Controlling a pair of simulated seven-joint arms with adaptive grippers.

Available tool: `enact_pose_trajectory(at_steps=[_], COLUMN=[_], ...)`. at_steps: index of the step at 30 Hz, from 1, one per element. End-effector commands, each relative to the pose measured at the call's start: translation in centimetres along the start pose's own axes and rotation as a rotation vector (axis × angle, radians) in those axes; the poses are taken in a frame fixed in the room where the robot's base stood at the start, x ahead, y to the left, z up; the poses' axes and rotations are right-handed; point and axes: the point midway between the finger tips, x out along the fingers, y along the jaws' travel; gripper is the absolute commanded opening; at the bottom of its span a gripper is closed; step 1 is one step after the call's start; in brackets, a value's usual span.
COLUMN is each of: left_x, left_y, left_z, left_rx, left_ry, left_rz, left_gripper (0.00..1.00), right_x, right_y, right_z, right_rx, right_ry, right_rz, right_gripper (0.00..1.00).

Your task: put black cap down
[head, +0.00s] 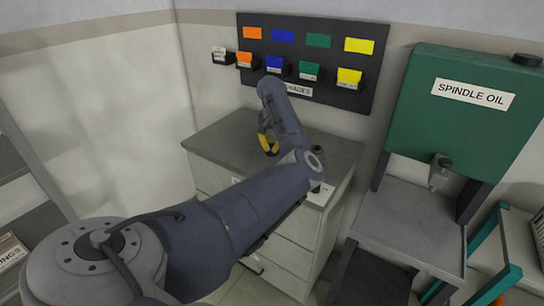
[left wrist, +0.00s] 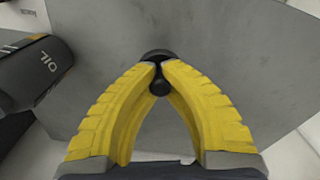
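My left gripper (head: 267,142) is over the grey cabinet top (head: 225,135) in the head view, with its yellow fingers pointing down. In the left wrist view its fingers (left wrist: 160,66) converge on the small black cap (left wrist: 159,54), which sits between the fingertips. A rounded black part of it shows below the tips. The grey top lies behind the cap, and I cannot tell whether the cap touches it. In the head view the cap is hidden by the fingers and arm. My right gripper is not in view.
A dark container marked OIL (left wrist: 35,70) is left of the fingers in the left wrist view. A board with coloured bins (head: 312,60) hangs behind the cabinet. A green spindle oil tank (head: 465,120) stands at right.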

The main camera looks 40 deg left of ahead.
Motion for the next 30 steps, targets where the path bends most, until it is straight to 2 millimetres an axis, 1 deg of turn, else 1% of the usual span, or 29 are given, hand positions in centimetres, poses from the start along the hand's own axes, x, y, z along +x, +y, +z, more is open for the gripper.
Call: enact_pose_trajectory(at_steps=[9, 12, 26, 27, 30], left_x=[3.5, 4.1, 4.5, 4.6, 4.6], left_y=[-0.1, 0.0, 0.0, 0.0, 0.0], left_z=[0.1, 0.1, 0.1, 0.1, 0.1], left_rx=[0.001, 0.000, 0.001, 0.001, 0.000], left_ry=[-0.002, -0.001, -0.001, -0.001, 0.000], left_rz=[-0.002, -0.001, -0.001, 0.000, 0.000], left_gripper=[0.00, 0.00, 0.00, 0.07, 0.19], right_x=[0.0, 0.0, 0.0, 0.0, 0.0], right_y=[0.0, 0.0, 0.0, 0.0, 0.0], right_z=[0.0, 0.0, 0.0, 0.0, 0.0], right_rx=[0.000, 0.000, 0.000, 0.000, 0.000], right_ry=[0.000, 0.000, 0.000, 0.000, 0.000], right_rz=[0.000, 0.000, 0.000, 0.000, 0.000], right_gripper=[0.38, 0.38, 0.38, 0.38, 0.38])
